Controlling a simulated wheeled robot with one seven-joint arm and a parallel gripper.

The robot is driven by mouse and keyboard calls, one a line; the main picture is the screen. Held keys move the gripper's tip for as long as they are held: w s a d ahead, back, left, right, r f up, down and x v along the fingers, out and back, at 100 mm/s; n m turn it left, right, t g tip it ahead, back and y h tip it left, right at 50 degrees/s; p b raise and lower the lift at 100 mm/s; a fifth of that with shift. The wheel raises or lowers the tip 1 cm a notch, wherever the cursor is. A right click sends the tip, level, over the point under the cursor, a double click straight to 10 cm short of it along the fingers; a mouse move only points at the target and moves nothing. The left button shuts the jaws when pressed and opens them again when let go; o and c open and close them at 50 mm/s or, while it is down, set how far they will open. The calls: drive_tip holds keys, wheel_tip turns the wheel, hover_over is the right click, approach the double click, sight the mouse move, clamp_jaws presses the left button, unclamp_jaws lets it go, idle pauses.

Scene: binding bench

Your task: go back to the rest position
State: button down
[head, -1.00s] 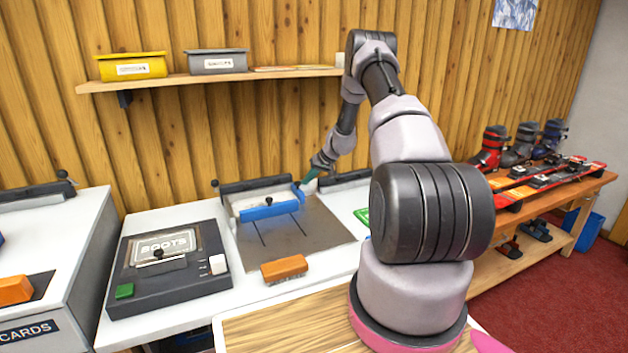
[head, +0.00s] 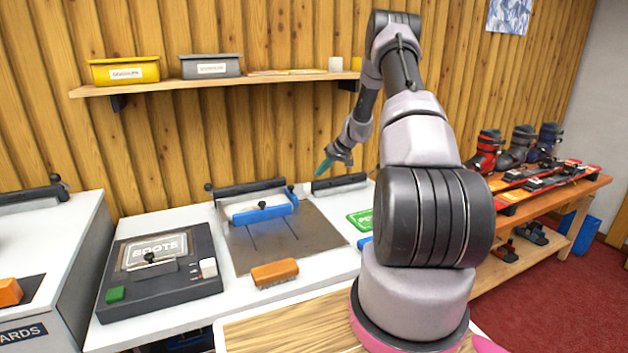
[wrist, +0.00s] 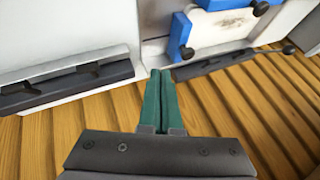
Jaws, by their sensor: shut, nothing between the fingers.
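My gripper (head: 322,168) is raised above the white bench, in front of the wood-panelled wall. Its green fingers are together and empty, as the wrist view (wrist: 160,98) shows. Below and to the left of it is the metal plate (head: 285,240) with a blue bar (head: 262,214) across its back part. The blue bar also shows at the top of the wrist view (wrist: 182,38), apart from the fingers.
A dark box labelled BOOTS (head: 160,275) and an orange-backed brush (head: 274,273) sit on the bench. A shelf (head: 215,83) holds a yellow bin (head: 125,71) and a grey bin (head: 211,66).

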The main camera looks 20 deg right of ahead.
drive_tip(key=s+a+r, duration=0.5)
drive_tip(key=r, duration=0.5)
drive_tip(key=s+a+r+h, duration=0.1)
drive_tip(key=s+a+r, duration=0.4)
drive_tip(key=r, duration=0.5)
drive_tip(key=s+a+r, duration=0.4)
drive_tip(key=s+r, duration=0.2)
drive_tip(key=r, duration=0.4)
drive_tip(key=s+a+r+m, duration=0.1)
drive_tip(key=s+r, duration=0.1)
drive_tip(key=s, duration=0.7)
drive_tip(key=s+a+r+m+t+h, duration=0.1)
drive_tip(key=s+a+r, duration=0.1)
drive_tip(key=s, duration=0.8)
drive_tip(key=s+a+r+m, duration=0.1)
drive_tip(key=s+a+r, duration=0.1)
drive_tip(key=s, duration=0.8)
drive_tip(key=shift+a+r+t+h, duration=0.25)
drive_tip(key=shift+r+t+h, duration=0.05)
drive_tip(key=shift+r+h, duration=0.1)
